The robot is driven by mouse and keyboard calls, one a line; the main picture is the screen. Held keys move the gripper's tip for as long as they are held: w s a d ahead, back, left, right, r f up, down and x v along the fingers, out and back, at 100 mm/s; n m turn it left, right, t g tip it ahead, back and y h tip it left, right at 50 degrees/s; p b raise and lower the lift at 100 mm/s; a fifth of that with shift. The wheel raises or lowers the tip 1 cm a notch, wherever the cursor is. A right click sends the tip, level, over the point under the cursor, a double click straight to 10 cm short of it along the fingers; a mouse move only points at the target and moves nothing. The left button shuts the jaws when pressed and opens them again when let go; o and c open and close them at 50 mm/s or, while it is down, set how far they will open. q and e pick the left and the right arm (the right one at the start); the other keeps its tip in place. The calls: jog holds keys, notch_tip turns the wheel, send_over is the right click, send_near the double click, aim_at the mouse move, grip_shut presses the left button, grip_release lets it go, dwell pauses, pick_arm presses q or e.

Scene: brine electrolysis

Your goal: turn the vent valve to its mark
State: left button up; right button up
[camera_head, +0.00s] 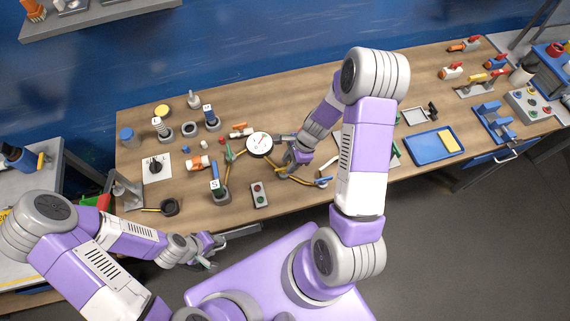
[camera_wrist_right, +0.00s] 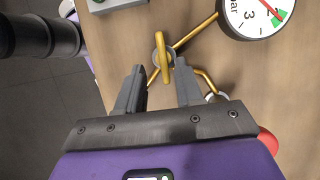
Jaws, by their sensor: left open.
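In the right wrist view a yellow valve handle (camera_wrist_right: 162,58) stands on a round fitting with yellow pipes running off it. It lies between and slightly beyond the tips of my right gripper (camera_wrist_right: 160,72), which is open with a gap on both sides of the handle. In the head view my right gripper (camera_head: 281,155) is just right of the white round gauge (camera_head: 259,145), over the yellow pipework; the handle is too small to make out there. The gauge also shows in the right wrist view (camera_wrist_right: 255,12). I cannot make out the valve's mark. My left gripper (camera_head: 216,253) is open and empty at the table's front edge.
A black dial on a white plate (camera_head: 155,167) and several small bottles and fittings stand to the left. A blue tray (camera_head: 424,151) lies to the right on the wooden table (camera_head: 290,98).

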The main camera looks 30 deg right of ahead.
aim_at(286, 167)
jog(key=x, duration=0.3)
jog(key=shift+w+f, duration=0.2)
jog(key=shift+w, duration=0.05)
jog(key=shift+s+a, duration=0.1)
jog(key=shift+c, duration=0.3)
grip_shut()
